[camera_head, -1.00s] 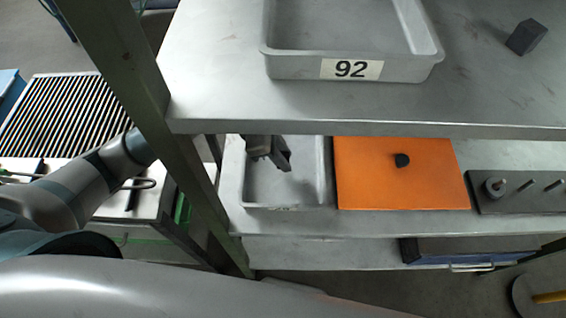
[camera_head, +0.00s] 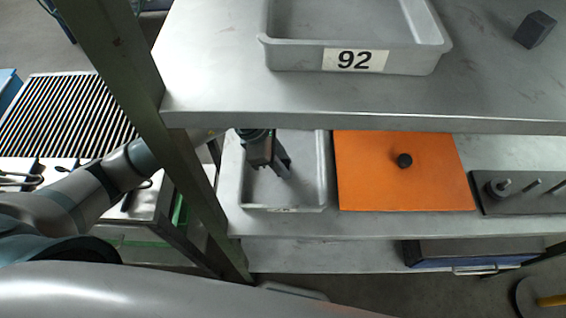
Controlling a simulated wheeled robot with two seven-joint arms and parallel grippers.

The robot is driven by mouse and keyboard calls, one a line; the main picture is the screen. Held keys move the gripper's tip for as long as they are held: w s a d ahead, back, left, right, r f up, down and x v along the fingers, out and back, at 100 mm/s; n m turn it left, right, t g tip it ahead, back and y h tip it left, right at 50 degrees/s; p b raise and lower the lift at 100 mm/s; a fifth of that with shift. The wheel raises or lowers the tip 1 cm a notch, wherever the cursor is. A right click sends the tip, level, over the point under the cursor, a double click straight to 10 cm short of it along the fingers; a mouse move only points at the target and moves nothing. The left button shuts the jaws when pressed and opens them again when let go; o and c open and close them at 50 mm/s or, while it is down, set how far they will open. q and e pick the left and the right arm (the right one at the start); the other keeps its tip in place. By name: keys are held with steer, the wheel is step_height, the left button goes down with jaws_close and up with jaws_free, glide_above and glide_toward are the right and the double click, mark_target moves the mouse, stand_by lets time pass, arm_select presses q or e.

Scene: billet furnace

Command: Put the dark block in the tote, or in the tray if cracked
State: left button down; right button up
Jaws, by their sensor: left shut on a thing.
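My left gripper (camera_head: 272,168) reaches between the shelves from the left, over the shallow grey tray (camera_head: 318,190) on the lower shelf. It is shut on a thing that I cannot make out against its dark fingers. A dark block (camera_head: 535,30) lies on the upper shelf (camera_head: 480,95) at the top right, apart from any gripper. I cannot tell whether it is cracked. A grey container labelled 92 (camera_head: 300,58) stands on the upper shelf; the visible part of it is empty. My right gripper is not in view.
A dark peg board (camera_head: 530,200) is further right. A green-grey post (camera_head: 150,125) stands beside my left arm. A slatted grate (camera_head: 65,115) is at left.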

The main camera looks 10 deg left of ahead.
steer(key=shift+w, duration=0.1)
arm_select(q)
steer(key=c, duration=1.4)
jaws_free()
steer(key=shift+f, duration=0.1)
steer(key=shift+c, duration=0.2)
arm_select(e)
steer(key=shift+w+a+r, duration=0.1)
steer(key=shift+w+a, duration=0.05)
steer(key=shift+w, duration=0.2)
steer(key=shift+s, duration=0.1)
arm_select(q)
steer(key=shift+r, duration=0.2)
steer(key=shift+b+v, duration=0.35)
steer(key=shift+v, duration=0.55)
steer(key=b+v, duration=0.1)
steer(key=v, duration=0.4)
steer(key=shift+a+r, duration=0.15)
steer(key=shift+r, duration=0.1)
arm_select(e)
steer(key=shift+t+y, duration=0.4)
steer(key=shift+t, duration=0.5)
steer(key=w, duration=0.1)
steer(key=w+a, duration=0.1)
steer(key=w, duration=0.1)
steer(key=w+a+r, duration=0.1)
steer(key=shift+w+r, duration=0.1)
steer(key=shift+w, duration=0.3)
